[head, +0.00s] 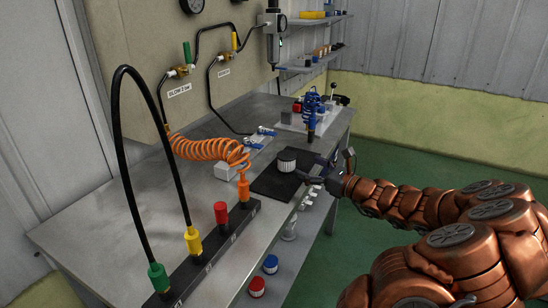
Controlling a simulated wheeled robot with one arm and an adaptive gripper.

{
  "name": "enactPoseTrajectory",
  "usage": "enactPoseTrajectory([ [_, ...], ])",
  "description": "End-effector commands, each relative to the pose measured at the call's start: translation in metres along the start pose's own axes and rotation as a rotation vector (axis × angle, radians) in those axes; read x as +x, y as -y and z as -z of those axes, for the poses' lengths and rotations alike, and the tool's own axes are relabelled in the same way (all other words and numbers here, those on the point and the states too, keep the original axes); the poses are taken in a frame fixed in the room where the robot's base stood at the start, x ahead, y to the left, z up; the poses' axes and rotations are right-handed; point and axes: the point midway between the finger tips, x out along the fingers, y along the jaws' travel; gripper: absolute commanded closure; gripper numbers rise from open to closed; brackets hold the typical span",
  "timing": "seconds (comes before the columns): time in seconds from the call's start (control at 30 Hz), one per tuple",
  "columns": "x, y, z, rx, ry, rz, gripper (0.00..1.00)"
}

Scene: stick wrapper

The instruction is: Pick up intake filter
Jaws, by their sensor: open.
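An orange coiled hose (210,149) and a black manifold (215,240) with coloured fittings occupy the bench's left and front. A blue-coiled device (311,105) stands behind. Red and blue caps (257,286) sit below the bench edge. The right-hand bench top (285,205) has little free room.

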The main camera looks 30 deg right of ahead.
Motion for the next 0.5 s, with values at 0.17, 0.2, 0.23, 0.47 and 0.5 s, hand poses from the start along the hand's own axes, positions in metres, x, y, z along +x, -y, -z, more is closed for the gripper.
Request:
enactPoseTrajectory([
  [0.17, 0.015, -0.005, 0.000, 0.000, 0.001, -0.014, 0.09],
  [0.2, 0.020, -0.007, 0.000, 0.000, 0.001, -0.018, 0.09],
  [0.23, 0.024, -0.008, -0.001, -0.001, 0.001, -0.021, 0.09],
  [0.47, 0.040, -0.011, -0.001, -0.001, 0.001, -0.026, 0.09],
  [0.5, 0.043, -0.011, -0.001, -0.001, 0.000, -0.027, 0.09],
])
